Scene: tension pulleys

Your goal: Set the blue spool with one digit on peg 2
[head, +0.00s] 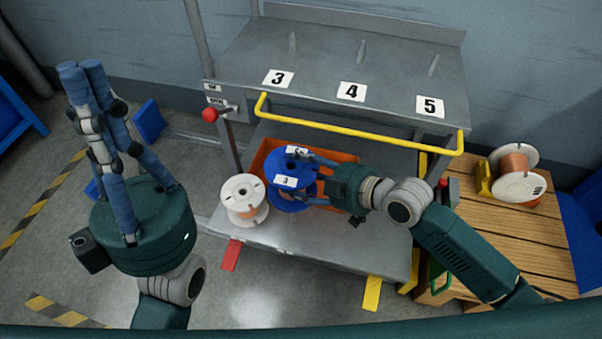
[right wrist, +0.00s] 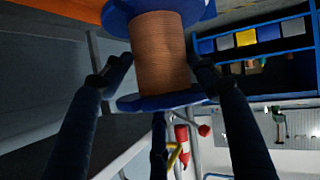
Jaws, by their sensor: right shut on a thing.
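The blue spool (head: 279,165) has blue flanges, copper-coloured wire and a white label that reads 3. A second white label at its far edge is too small to read. My right gripper (head: 303,178) is shut on the spool. In the right wrist view, its fingers lie on both sides of the wire core (right wrist: 160,52), between the flanges. Three pegs stand on the upper shelf, with plates 3 (head: 278,78), 4 (head: 352,91) and 5 (head: 430,106) in front; no plate 2 is visible. My left gripper (head: 80,66) points up, empty, away from the shelf; its opening is unclear.
A white spool (head: 244,193) stands beside the blue one on the lower shelf (head: 325,246). An orange crate (head: 346,158) is behind. A yellow rail (head: 355,128) crosses the upper shelf's front. Another white spool (head: 518,184) lies on the wooden crate (head: 520,232) at right.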

